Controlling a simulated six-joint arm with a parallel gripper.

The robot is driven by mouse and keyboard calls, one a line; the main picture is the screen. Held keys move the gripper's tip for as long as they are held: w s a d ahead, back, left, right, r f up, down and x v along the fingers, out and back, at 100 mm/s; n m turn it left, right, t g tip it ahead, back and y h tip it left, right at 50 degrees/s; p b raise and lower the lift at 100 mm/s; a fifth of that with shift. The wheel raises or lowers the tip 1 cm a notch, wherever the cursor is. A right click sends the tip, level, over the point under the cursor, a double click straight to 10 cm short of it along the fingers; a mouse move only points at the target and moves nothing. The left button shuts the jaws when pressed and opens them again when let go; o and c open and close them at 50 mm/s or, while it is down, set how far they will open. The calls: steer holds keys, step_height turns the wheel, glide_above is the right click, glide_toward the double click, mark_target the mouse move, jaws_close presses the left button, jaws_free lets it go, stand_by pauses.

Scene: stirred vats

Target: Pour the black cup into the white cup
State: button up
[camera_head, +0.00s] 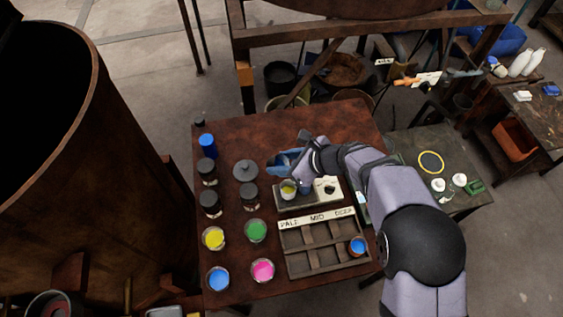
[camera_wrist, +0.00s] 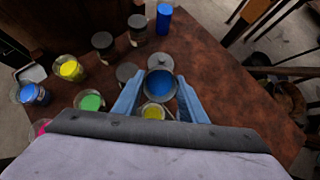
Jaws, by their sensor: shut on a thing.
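My gripper (camera_wrist: 160,80) is shut on a dark cup (camera_wrist: 148,72) with blue liquid in it, held between the two blue fingers in the wrist view. In the head view my gripper (camera_head: 284,160) is above the back of a small stand, and the held cup is mostly hidden by the fingers. A pale-rimmed cup (camera_head: 288,190) with yellow liquid sits on that stand, just in front of the gripper. It also shows in the wrist view (camera_wrist: 153,112), close beside the held cup. I cannot tell how far the held cup is tilted.
A divided tray (camera_head: 310,260) marked PALE, MID, DEEP holds a blue-filled cup (camera_head: 357,246) at its right. Open yellow (camera_head: 213,238), green (camera_head: 256,231), blue (camera_head: 219,279) and pink (camera_head: 262,270) pots stand left, with dark jars behind. The back of the table is clear.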

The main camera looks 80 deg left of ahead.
steer(key=shift+w+d+r+g+y+b, duration=0.15)
steer(key=shift+g+y+b, duration=0.4)
steer(key=shift+b, duration=2.05)
steer(key=shift+w+d+r+g+y+b, duration=0.15)
steer(key=shift+g+y+b, duration=0.45)
steer(key=shift+b, duration=2.05)
steer(key=shift+w+r+g+y+b, duration=0.15)
steer(key=shift+g+y+b, duration=0.4)
steer(key=shift+b, duration=2.05)
